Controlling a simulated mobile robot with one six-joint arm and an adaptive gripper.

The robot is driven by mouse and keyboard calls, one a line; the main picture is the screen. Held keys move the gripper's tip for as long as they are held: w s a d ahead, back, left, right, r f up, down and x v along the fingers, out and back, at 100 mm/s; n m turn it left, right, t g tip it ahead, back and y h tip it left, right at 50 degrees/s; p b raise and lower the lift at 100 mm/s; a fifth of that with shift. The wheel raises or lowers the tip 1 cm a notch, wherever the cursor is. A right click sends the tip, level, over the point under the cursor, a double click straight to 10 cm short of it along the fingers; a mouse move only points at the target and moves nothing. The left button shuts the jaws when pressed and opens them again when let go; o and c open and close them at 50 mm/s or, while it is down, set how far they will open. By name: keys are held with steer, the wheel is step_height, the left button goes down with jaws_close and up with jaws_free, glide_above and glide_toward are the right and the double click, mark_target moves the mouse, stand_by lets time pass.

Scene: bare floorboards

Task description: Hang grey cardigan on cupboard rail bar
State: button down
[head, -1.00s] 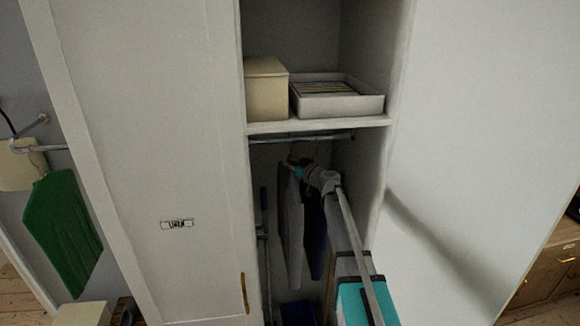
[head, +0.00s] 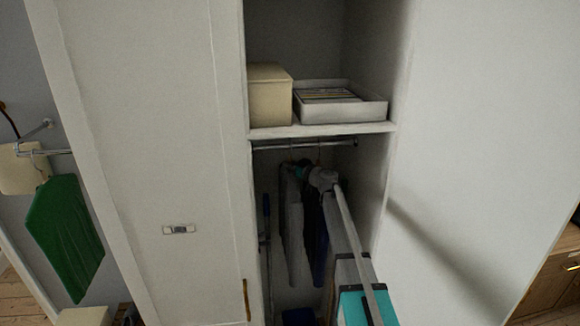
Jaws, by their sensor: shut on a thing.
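The grey cardigan (head: 294,225) hangs down inside the open cupboard, below the shelf. The rail bar (head: 290,144) runs across the cupboard just under the shelf. My gripper (head: 303,172) is inside the cupboard at the top of the grey cardigan, a little below the rail. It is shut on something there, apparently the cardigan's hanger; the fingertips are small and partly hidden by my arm. I cannot tell whether the hanger's hook is over the bar. A dark blue garment (head: 320,240) hangs just right of the cardigan, partly behind my arm.
A cream box (head: 269,100) and a white tray (head: 340,111) stand on the shelf (head: 320,130) above the rail. A long blue-handled pole (head: 266,230) stands at the cupboard's left side.

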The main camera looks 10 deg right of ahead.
steer(key=shift+f+b, duration=0.75)
steer(key=shift+f, duration=0.2)
steer(key=c, duration=0.5)
jaws_free()
steer(key=shift+c, duration=0.2)
steer(key=shift+r, duration=0.1)
